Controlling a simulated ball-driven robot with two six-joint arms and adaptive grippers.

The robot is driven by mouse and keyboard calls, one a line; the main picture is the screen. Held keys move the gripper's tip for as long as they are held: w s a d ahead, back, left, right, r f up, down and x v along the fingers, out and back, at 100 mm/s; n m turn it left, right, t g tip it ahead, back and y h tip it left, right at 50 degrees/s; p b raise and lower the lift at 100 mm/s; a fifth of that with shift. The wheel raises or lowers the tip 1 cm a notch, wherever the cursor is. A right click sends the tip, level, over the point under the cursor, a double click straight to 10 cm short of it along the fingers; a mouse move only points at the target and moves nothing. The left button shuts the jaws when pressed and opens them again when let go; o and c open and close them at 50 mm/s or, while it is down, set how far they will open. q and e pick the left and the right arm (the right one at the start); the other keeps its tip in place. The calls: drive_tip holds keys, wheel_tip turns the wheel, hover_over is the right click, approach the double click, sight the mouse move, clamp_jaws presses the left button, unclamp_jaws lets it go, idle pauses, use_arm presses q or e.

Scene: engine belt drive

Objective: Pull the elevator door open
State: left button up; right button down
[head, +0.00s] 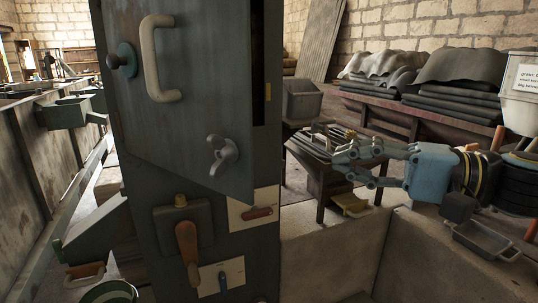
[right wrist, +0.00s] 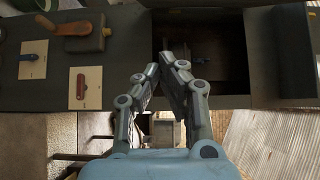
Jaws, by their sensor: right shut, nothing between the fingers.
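The elevator door (head: 190,95) is a dark grey-green metal panel on a tall casing (head: 140,225), with a cream handle (head: 160,60), a dark round knob (head: 122,60) and a grey wing latch (head: 222,152). Its lower edge slants, and its right edge stands out from the casing, so it looks ajar. My right gripper (head: 342,156) is to the right of the door and apart from it, shut and empty. In the right wrist view its fingertips (right wrist: 166,64) meet in front of a dark opening (right wrist: 208,45) in the casing. My left gripper is not in view.
Below the door are a wooden-handled lever (head: 187,245), a red lever (head: 257,213) and a blue lever (head: 222,280). A small table (head: 322,172) stands behind my right gripper. A bench (head: 385,112) with dark stacked sheets stands farther back. Metal troughs (head: 70,112) are at left.

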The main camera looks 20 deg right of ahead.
drive_tip(key=w+a, duration=0.4)
drive_tip(key=a, duration=0.7)
drive_tip(key=shift+w+r+b, duration=0.15)
drive_tip(key=shift+w+b, duration=0.05)
drive_tip(key=shift+b, duration=0.25)
drive_tip(key=shift+s, duration=0.1)
